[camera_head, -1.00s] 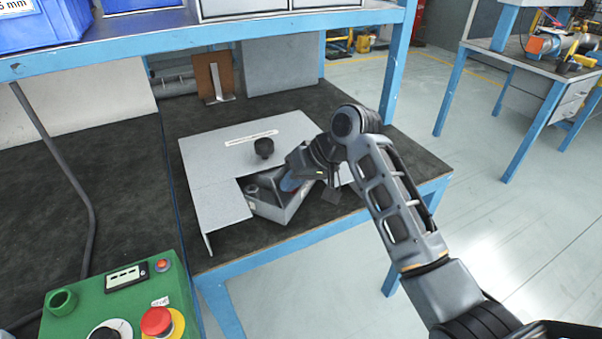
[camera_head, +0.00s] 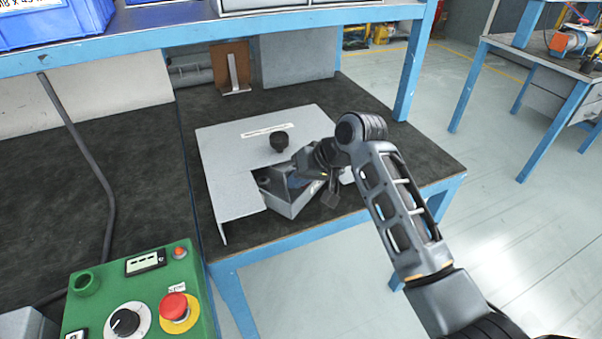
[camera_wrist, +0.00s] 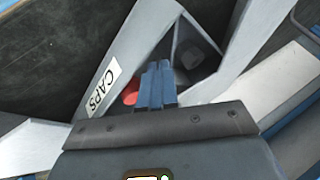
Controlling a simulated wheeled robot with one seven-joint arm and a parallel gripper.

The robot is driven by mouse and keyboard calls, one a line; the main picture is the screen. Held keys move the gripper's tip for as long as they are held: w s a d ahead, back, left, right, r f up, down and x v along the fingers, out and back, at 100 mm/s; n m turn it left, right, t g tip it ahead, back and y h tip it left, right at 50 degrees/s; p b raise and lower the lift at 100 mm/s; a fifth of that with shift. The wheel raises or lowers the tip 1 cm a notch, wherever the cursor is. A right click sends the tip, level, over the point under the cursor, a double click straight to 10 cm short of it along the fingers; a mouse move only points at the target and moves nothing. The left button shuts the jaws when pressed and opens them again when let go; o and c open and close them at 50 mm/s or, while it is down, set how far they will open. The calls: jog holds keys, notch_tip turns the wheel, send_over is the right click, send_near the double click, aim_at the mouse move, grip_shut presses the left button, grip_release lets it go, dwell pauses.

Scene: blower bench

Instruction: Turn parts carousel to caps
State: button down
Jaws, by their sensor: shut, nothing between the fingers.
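The parts carousel shows as a grey cover plate (camera_head: 228,150) with a black knob (camera_head: 279,142) on top, on the near bench. A grey bin section (camera_head: 288,203) shows in the plate's front cutout. In the wrist view a white CAPS label (camera_wrist: 102,87) is on a grey wall of it. My gripper (camera_wrist: 157,83) has its blue fingers together, down beside that wall at a wedge-shaped compartment. A red piece (camera_wrist: 130,96) shows partly beside the fingers, and a dark block (camera_wrist: 192,55) lies in the compartment. Whether the fingers touch a wall, I cannot tell.
A green control box (camera_head: 140,290) with a red button and black dial stands at lower left. A blue shelf edge (camera_head: 200,35) with bins crosses above the bench.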

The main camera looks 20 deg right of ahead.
aim_at(266, 185)
jog(key=shift+w+a+r+m+t+h+p, duration=0.1)
jog(key=shift+a+m+t+h+p, duration=0.2)
jog(key=shift+a+m+p, duration=0.45)
jog(key=shift+a+r+m+t+h+p, duration=0.1)
jog(key=shift+a+m+h+p, duration=0.4)
jog(key=shift+p, duration=0.35)
jog(key=shift+w+a+f+m+t+h+p, duration=0.15)
jog(key=shift+a+m+h+p, duration=0.1)
jog(key=shift+a+m+p, duration=0.3)
jog(key=shift+w+a+r+m+t+h+p, duration=0.15)
jog(key=shift+a+m+h+p, duration=0.1)
jog(key=shift+a+m+p, duration=0.25)
jog(key=shift+w+a+f, duration=0.15)
jog(key=shift+w+a, duration=0.15)
jog(key=shift+a, duration=0.25)
jog(key=shift+w+a+p, duration=0.1)
jog(key=shift+p, duration=0.2)
